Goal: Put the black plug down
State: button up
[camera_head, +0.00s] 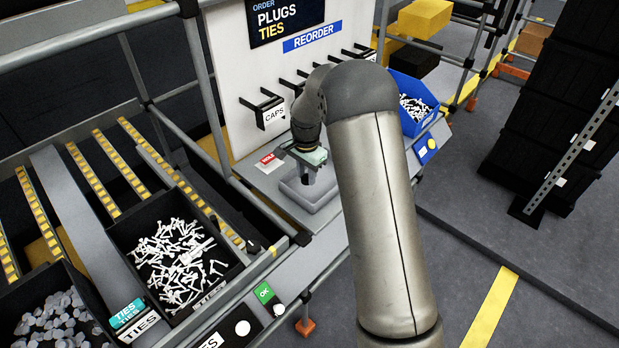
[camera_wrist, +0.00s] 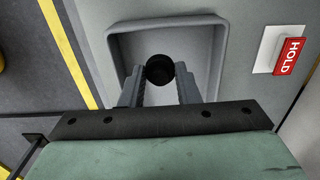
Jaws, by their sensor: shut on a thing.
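The black plug (camera_wrist: 159,70) is a small round dark piece held between the two fingertips of my gripper (camera_wrist: 160,80) in the wrist view. Below it is a shallow grey tray (camera_wrist: 213,50) with a raised rim. My gripper (camera_head: 307,175) also shows over this grey tray (camera_head: 311,203) in the head view, pointing down. The plug cannot be made out in the head view. The gap between the plug and the tray floor cannot be judged.
A red HOLD sign (camera_wrist: 289,57) lies beside the tray. A white board with black hooks and a CAPS label (camera_head: 274,115) stands behind. A blue bin (camera_head: 414,103) of white parts is to the right.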

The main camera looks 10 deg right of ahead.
aim_at(309, 190)
jog(key=w+f, duration=0.1)
jog(key=w+d+f, duration=0.1)
jog(key=shift+d+f+p, duration=0.15)
jog(key=shift+f+p, duration=0.15)
jog(key=shift+f, duration=1.6)
jog(key=shift+f, duration=0.25)
jog(key=o, duration=0.9)
jog(key=shift+r, duration=0.1)
jog(key=shift+o, duration=0.2)
jog(key=shift+r, duration=0.15)
